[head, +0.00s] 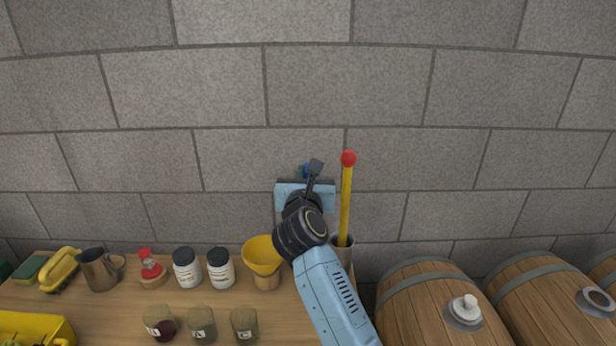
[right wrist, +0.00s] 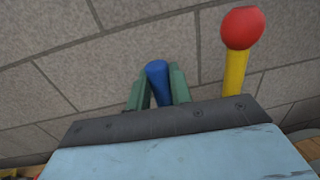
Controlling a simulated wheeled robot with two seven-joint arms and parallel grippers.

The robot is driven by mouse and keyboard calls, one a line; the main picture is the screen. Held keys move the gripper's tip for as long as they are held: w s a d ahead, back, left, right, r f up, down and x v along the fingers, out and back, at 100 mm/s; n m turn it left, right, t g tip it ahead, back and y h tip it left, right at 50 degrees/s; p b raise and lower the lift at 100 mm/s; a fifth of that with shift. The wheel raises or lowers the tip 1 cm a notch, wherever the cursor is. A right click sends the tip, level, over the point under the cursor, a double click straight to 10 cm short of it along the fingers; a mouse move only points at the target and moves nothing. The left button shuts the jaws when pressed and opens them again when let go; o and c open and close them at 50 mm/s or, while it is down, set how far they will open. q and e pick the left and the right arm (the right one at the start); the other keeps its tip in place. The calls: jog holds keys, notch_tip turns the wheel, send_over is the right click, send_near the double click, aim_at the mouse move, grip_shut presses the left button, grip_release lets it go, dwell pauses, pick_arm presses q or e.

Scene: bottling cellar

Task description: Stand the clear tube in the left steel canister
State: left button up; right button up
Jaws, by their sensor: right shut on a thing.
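My right gripper (head: 311,170) is raised in front of the wall, in the middle of the head view. In the right wrist view its green fingers (right wrist: 157,84) are shut on a blue rounded end (right wrist: 158,72), which I take for the top of the clear tube; it also shows in the head view (head: 306,170). The tube's clear body cannot be made out. A steel canister (head: 346,240) stands right of my forearm with a yellow rod (head: 346,205) in it. No second canister shows; my arm covers the area to its left. My left gripper is out of view.
The yellow rod's red ball (head: 349,158) rises close right of my gripper. A yellow funnel (head: 262,255), two white jars (head: 187,268) and several small jars (head: 201,324) stand on the wooden bench (head: 110,318). Barrels (head: 425,300) stand at right.

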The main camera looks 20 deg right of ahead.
jog(key=shift+f, duration=0.15)
jog(key=o, duration=0.9)
jog(key=shift+s+r, duration=0.1)
jog(key=shift+r, duration=0.15)
jog(key=shift+b+v, duration=0.3)
jog(key=shift+v, duration=5.65)
jog(key=shift+f, duration=0.1)
